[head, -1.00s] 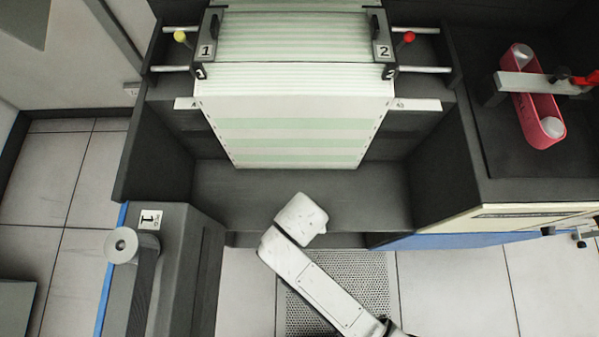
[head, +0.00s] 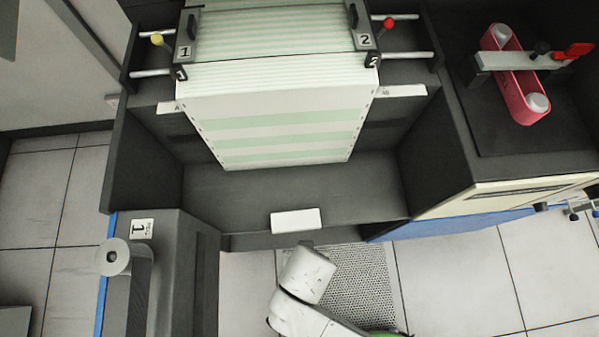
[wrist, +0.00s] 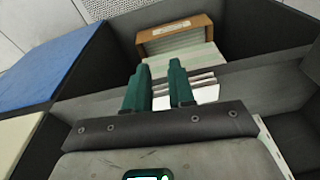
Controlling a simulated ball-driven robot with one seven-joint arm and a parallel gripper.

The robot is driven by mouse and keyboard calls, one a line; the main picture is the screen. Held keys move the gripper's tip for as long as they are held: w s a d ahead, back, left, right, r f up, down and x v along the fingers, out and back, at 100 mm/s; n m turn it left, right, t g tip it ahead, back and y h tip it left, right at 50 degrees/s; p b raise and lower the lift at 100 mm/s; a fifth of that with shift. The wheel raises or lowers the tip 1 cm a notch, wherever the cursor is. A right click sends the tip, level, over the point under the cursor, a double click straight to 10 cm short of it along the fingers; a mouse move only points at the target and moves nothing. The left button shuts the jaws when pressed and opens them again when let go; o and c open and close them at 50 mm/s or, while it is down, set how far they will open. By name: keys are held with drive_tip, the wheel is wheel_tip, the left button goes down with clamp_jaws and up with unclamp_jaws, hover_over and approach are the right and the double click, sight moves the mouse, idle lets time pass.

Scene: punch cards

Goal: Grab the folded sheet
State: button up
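A small white sheet (head: 296,220) lies at the front edge of the dark shelf below the hanging striped paper; it looks like the folded sheet. In the wrist view, a white layered piece (wrist: 207,94) shows just beyond and between my fingers, partly hidden by them; it is probably the same sheet. My gripper (wrist: 157,68) has two green fingers standing apart, with a gap between them and nothing clearly held. In the head view my white arm is just in front of the sheet, and the fingers cannot be made out.
Green-striped continuous paper (head: 275,120) hangs above the shelf (head: 230,190). Dark side walls bound the shelf. A pink holder (head: 520,85) is on the right counter. A wooden-framed box (wrist: 205,22) shows in the wrist view.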

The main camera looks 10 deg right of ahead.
sight(299, 220)
drive_tip(key=o, duration=0.5)
drive_tip(key=w+r+m, duration=0.1)
drive_tip(key=w+m, duration=0.1)
drive_tip(key=w+r+m, duration=0.1)
drive_tip(key=w+m, duration=0.1)
drive_tip(key=m, duration=0.1)
drive_tip(key=w+r+m, duration=0.1)
drive_tip(key=w+m, duration=0.1)
drive_tip(key=m, duration=0.1)
drive_tip(key=shift+d+g, duration=0.1)
drive_tip(key=shift+g, duration=0.2)
drive_tip(key=shift+c, duration=0.2)
drive_tip(key=o, duration=0.5)
drive_tip(key=w+r+m, duration=0.1)
drive_tip(key=m, duration=0.1)
drive_tip(key=w+m, duration=0.1)
drive_tip(key=m, duration=0.1)
drive_tip(key=w+r+m, duration=0.1)
drive_tip(key=m, duration=0.1)
drive_tip(key=shift+w+r+g, duration=0.2)
drive_tip(key=shift+r+g, duration=0.1)
drive_tip(key=shift+g, duration=0.1)
drive_tip(key=shift+c, duration=0.2)
drive_tip(key=shift+o, duration=1)
drive_tip(key=shift+w+r+m, duration=0.35)
drive_tip(key=shift+r+m, duration=0.05)
drive_tip(key=shift+m, duration=0.7)
drive_tip(key=shift+w+f, duration=0.15)
drive_tip(key=shift+f, duration=5.2)
